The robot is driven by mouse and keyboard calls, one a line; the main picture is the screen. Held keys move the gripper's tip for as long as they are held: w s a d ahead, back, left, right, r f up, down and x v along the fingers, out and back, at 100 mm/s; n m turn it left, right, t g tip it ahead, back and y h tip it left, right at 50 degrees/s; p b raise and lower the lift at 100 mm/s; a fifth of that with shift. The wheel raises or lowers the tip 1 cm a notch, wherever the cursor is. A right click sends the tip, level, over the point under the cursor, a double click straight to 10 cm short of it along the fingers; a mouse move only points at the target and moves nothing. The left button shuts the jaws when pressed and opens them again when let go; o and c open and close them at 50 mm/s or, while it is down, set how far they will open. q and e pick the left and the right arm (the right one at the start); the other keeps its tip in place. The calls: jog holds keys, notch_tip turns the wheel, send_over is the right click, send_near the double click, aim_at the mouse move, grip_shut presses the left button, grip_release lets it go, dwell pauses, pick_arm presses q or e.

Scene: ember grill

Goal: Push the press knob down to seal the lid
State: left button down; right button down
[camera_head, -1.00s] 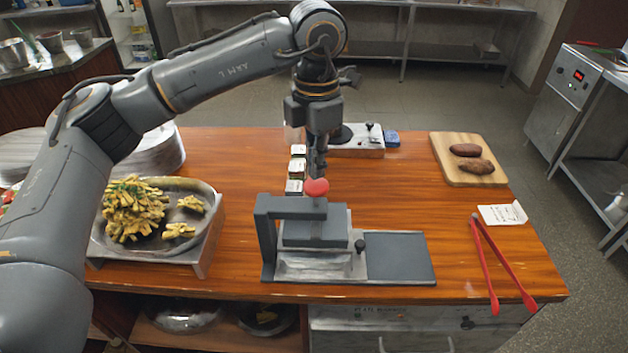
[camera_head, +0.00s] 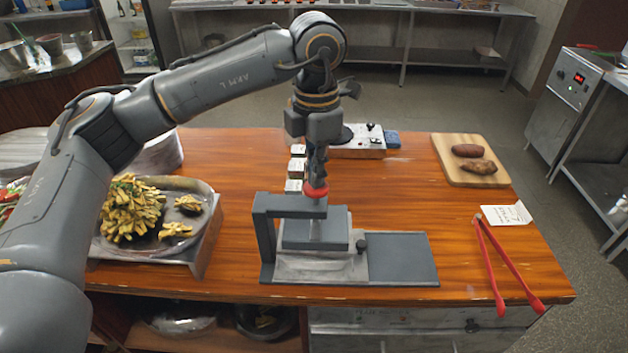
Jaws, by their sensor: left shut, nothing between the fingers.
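The press (camera_head: 263,238) is a dark grey frame with an arm reaching over a flat grey block (camera_head: 298,240), near the front edge of the table. Its red knob (camera_head: 317,193) sits on top of the arm. My left gripper (camera_head: 316,182) points straight down and is shut and empty. Its fingertips are at the knob's top, appear to touch it, and hide its upper middle. A pale metal base lies below the block, with a small black knob (camera_head: 361,245) at its right. I cannot make out a separate lid. My right gripper is not in view.
A griddle with yellow food (camera_head: 128,215) stands left under my left arm. A flat dark plate (camera_head: 400,262) extends right of the press. Red tongs (camera_head: 499,268), a white card (camera_head: 506,214) and a wooden board (camera_head: 447,165) lie right. Small containers (camera_head: 295,170) stand behind the press.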

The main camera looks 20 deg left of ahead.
pick_arm(q)
jog(key=shift+f+b, duration=0.65)
jog(key=shift+f, duration=0.3)
jog(key=shift+r+p, duration=2.1)
jog(key=shift+r, duration=1.55)
jog(key=shift+f, duration=0.15)
